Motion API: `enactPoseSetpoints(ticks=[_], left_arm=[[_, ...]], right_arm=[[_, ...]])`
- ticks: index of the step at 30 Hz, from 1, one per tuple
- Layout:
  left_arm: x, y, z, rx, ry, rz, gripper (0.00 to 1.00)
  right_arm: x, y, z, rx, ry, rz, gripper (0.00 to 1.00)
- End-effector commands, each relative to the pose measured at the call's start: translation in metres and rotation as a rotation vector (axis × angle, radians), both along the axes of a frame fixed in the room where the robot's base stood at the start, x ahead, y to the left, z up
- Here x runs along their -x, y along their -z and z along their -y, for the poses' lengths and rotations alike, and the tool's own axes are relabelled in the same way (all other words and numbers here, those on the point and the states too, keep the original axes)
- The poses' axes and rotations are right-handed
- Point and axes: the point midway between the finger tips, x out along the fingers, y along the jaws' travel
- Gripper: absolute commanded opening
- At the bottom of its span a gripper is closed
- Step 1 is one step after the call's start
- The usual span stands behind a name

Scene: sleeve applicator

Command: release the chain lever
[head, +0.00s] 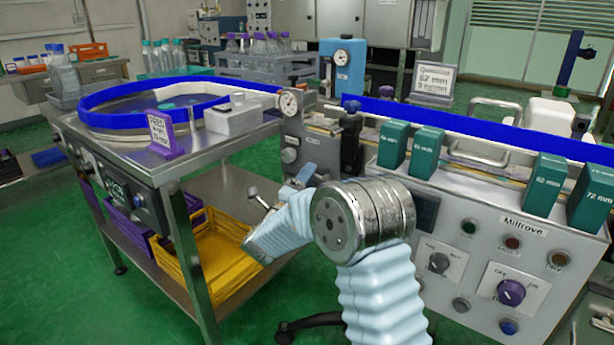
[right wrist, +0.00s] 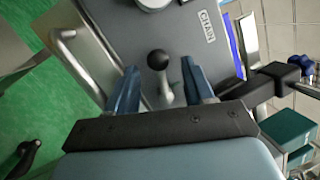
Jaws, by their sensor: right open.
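The chain lever (right wrist: 160,75) shows in the right wrist view as a short silver arm with a round black knob, in front of a grey panel marked CHAIN. My right gripper (right wrist: 160,88) is open, with one blue finger on each side of the lever. I see a gap between the lever and each finger. In the head view my right gripper (head: 296,181) is at the front of the machine, partly hidden by its own wrist, and I cannot make out the lever clearly there. My left gripper is not in view.
A metal bar handle (right wrist: 82,62) runs beside the panel. Teal size blocks (head: 393,144) stand along the conveyor to the right. A steel table (head: 175,160) with a round blue-rimmed turntable stands left, with a yellow crate (head: 222,258) on its lower shelf.

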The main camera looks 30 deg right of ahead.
Motion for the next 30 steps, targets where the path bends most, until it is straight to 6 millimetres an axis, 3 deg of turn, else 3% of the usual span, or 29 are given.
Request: enactPoseSetpoints(ticks=[10,21,30], left_arm=[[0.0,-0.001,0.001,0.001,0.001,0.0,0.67],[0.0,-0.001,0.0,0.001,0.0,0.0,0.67],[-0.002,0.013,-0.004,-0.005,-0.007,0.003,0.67]], right_arm=[[-0.003,-0.001,0.004,0.0,-0.001,-0.001,0.52],[-0.003,-0.001,0.004,0.0,-0.001,-0.001,0.0],[-0.002,0.008,0.005,0.075,0.0,-0.183,0.0]])
